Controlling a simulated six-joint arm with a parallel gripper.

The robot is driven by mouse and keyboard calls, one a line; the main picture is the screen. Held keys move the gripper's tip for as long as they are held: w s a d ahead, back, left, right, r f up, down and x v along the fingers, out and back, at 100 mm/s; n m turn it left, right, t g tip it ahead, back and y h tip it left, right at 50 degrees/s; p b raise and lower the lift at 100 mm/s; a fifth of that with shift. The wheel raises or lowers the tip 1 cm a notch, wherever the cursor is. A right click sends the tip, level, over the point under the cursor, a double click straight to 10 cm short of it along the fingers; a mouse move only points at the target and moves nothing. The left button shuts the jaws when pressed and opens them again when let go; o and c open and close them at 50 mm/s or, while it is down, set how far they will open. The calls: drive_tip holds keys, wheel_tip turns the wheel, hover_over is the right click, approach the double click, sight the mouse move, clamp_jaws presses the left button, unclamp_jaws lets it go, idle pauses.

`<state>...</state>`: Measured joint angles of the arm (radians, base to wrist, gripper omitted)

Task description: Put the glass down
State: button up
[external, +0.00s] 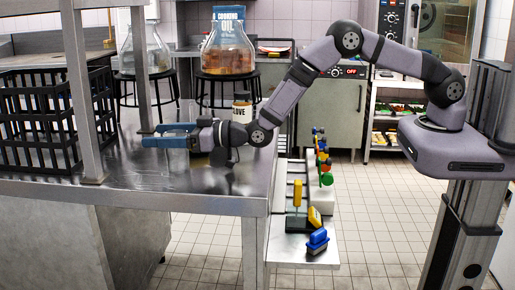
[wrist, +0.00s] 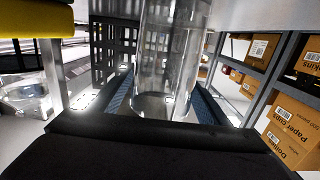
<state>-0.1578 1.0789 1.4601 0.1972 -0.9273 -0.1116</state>
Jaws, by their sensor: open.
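A clear, tall glass (wrist: 166,58) stands upright in the wrist view, between the two blue-padded fingers of my gripper (wrist: 160,100). Its round base shows low between the fingers, and its top runs out of the frame. My gripper is open around the glass; I cannot tell whether a finger touches it. In the external view my gripper (external: 165,138) is low over the steel counter (external: 205,180), pointing left. The glass cannot be made out there.
A black crate (external: 38,125) stands on the counter left of my gripper, behind a steel post (external: 82,90). A labelled jar (external: 242,107) is close behind my wrist. Shelves with cardboard boxes (wrist: 290,125) show at the right of the wrist view. The counter's front is clear.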

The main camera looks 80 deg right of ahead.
drive_tip(key=shift+s, duration=0.1)
drive_tip(key=s+b, duration=0.3)
drive_tip(key=s, duration=0.8)
drive_tip(key=shift+s+r, duration=0.35)
drive_tip(key=shift+s, duration=0.05)
drive_tip(key=shift+s+d+f+g+y, duration=0.15)
drive_tip(key=shift+s+g+y, duration=0.25)
drive_tip(key=shift+g, duration=0.3)
drive_tip(key=s+d+f+g, duration=0.2)
drive_tip(key=s+g, duration=0.3)
drive_tip(key=s, duration=0.7)
drive_tip(key=s+d+f+g, duration=0.2)
drive_tip(key=s+g, duration=0.3)
drive_tip(key=s, duration=0.8)
drive_tip(key=s+d+f+g, duration=0.2)
drive_tip(key=s+g, duration=0.4)
drive_tip(key=s, duration=0.6)
drive_tip(key=shift+s+d+h, duration=0.35)
drive_tip(key=shift+d+h, duration=0.05)
drive_tip(key=shift+d, duration=0.2)
